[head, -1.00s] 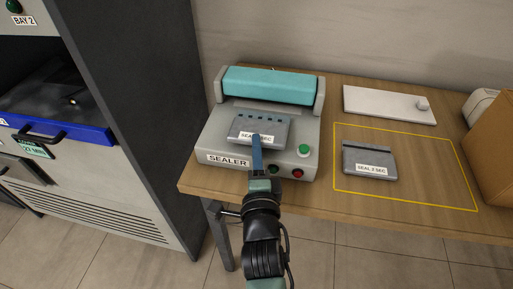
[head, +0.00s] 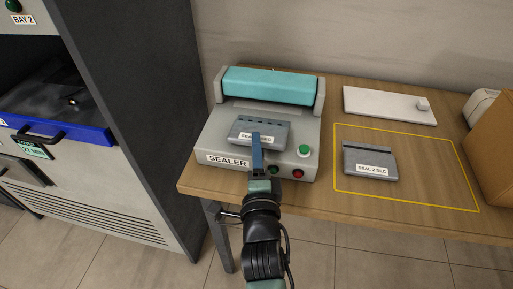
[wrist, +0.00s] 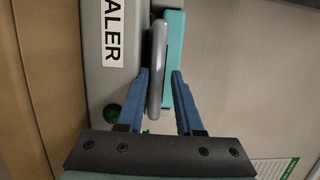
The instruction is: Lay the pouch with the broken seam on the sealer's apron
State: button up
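The grey pouch with a gapped, dotted seam (head: 273,129) lies flat at the apron of the sealer (head: 218,138), in front of the teal lid. I cannot tell for certain whether its underside touches the apron. My gripper (head: 257,140) reaches over its front edge and partly covers its label. In the wrist view, the pouch (wrist: 156,85) shows edge-on between my two blue fingers (wrist: 160,72). The fingers stand apart, with a clear gap between the pouch and the right finger. A second grey pouch (head: 370,157), labelled SEAL 2 SEC with a plain dark seam, lies inside the yellow outline.
The yellow-outlined area (head: 420,190) on the wooden table has free room around the second pouch. A white plate (head: 385,104) lies behind it, and a brown box (head: 493,150) stands at right. A dark cabinet with a blue-fronted drawer (head: 75,137) stands at left.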

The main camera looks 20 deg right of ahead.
jog(key=shift+s+f, duration=0.15)
jog(key=shift+f, duration=0.6)
jog(key=shift+s+a, duration=0.15)
jog(key=shift+s, duration=0.15)
jog(key=r+v, duration=0.1)
jog(key=v, duration=1.1)
jog(key=shift+r, duration=0.3)
jog(key=w+a+r+n+t+y, duration=0.15)
jog(key=r+n, duration=0.25)
jog(key=r, duration=0.5)
jog(key=w+a+r+n+t, duration=0.2)
jog(key=w+r+n, duration=0.1)
jog(key=r, duration=0.5)
jog(key=w+a+r+n+t+y, duration=0.15)
jog(key=r+n, duration=0.25)
jog(key=r, duration=0.5)
jog(key=s+a+r+n+t+y, duration=0.2)
jog(key=s+a+r+n+t, duration=0.3)
jog(key=r, duration=0.6)
jog(key=s+a+r+n+y, duration=0.2)
jog(key=r+n, duration=0.4)
jog(key=r, duration=0.5)
notch_tip(320, 180, up, 17)
jog(key=p, duration=1.8)
jog(key=shift+w+h, duration=0.4)
